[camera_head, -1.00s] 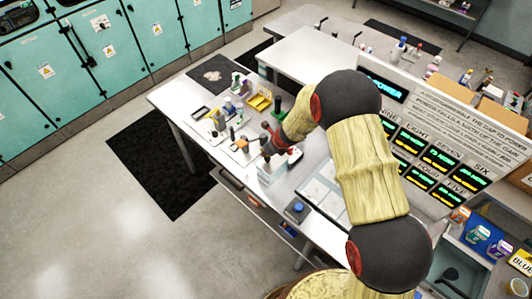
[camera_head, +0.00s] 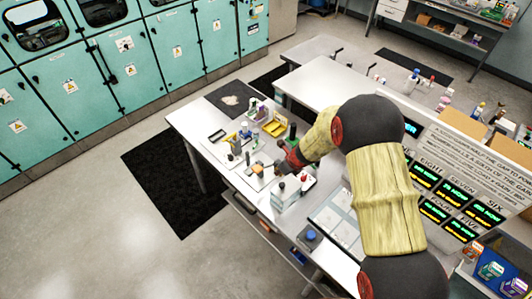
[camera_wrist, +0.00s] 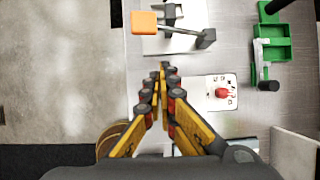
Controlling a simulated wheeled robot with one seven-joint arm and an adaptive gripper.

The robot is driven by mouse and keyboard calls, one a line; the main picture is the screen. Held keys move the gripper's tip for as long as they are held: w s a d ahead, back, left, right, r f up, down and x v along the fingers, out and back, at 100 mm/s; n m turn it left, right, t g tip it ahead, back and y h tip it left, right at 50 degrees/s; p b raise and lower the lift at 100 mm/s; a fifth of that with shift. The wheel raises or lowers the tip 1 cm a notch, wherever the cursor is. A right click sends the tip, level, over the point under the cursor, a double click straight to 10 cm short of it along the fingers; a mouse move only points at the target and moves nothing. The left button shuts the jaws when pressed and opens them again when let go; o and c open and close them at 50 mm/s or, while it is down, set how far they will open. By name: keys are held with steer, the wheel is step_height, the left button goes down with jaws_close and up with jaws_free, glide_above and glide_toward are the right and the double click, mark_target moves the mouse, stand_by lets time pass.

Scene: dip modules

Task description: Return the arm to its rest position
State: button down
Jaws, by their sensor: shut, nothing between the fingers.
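My arm (camera_head: 385,200) crosses the right of the head view, with black joints and pale yellow covered links, and reaches over the workbench (camera_head: 345,92). My gripper (camera_wrist: 165,72) shows in the wrist view with yellow and black fingers brought together, empty, above the bare metal bench top. In the head view the gripper end (camera_head: 285,160) is dark and red, small and partly hidden by the arm. A white plate with a red knob (camera_wrist: 221,92) lies just right of the fingers. An orange block on a lever (camera_wrist: 145,22) is ahead of them.
A green bracket (camera_wrist: 272,45) stands at the right in the wrist view. A yellow tray (camera_head: 275,127) and several small devices crowd the bench. A display panel (camera_head: 440,185) stands right of the arm. Open floor (camera_head: 125,240) lies left of the bench.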

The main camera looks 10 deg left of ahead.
steer(key=w+a+r+p, duration=0.1)
steer(key=w+a+r, duration=0.2)
steer(key=r, duration=0.3)
steer(key=shift+w+a, duration=0.3)
steer(key=shift+a, duration=0.4)
